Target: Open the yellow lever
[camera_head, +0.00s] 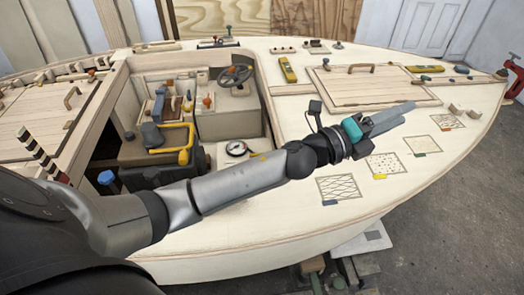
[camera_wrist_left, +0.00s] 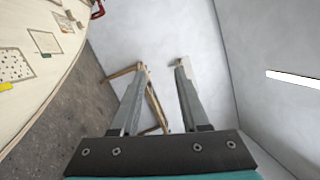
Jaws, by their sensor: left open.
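Several yellow parts show in the head view, and I cannot tell for sure which is the yellow lever. A bent yellow bar (camera_head: 184,155) stands in the open cockpit beside a dark seat-like block. A yellow box-like piece (camera_head: 288,70) lies on the deck beyond the cockpit. My left gripper (camera_head: 398,112) is stretched over the right part of the deck, well away from both. In the left wrist view the left gripper (camera_wrist_left: 162,68) has its fingers apart with nothing between them. My right gripper is not in view.
The cockpit holds a steering wheel (camera_head: 236,75) and a round gauge (camera_head: 237,149). A wooden hatch with a handle (camera_head: 361,68) lies on the deck beyond my left gripper. Patterned squares (camera_head: 339,187) mark the near deck. A wooden trestle (camera_wrist_left: 153,103) stands by the wall.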

